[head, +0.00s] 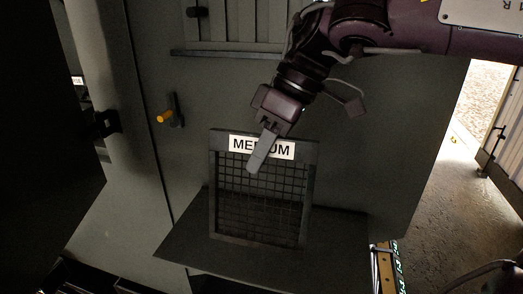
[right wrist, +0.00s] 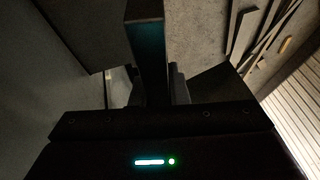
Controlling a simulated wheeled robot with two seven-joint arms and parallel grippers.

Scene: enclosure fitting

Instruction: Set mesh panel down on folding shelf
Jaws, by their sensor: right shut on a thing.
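The mesh panel (head: 258,215) is a dark square frame with a grid and a white label reading "MEDIUM" along its top. It stands upright over the folding shelf (head: 190,245), a dark flat plate out from the grey cabinet wall. Its lower edge appears at the shelf surface; I cannot tell whether it touches. My right gripper (head: 263,150) comes from above and is shut on the panel's top edge, one finger in front of the label. In the right wrist view, the gripper (right wrist: 147,60) is dark and the grip is hard to make out. My left gripper is not in view.
An orange-tipped handle (head: 165,117) sticks out of the cabinet wall left of the panel. A dark door (head: 40,150) stands at the far left. A slatted vent (head: 235,20) is above. Open floor (head: 440,180) lies at the right.

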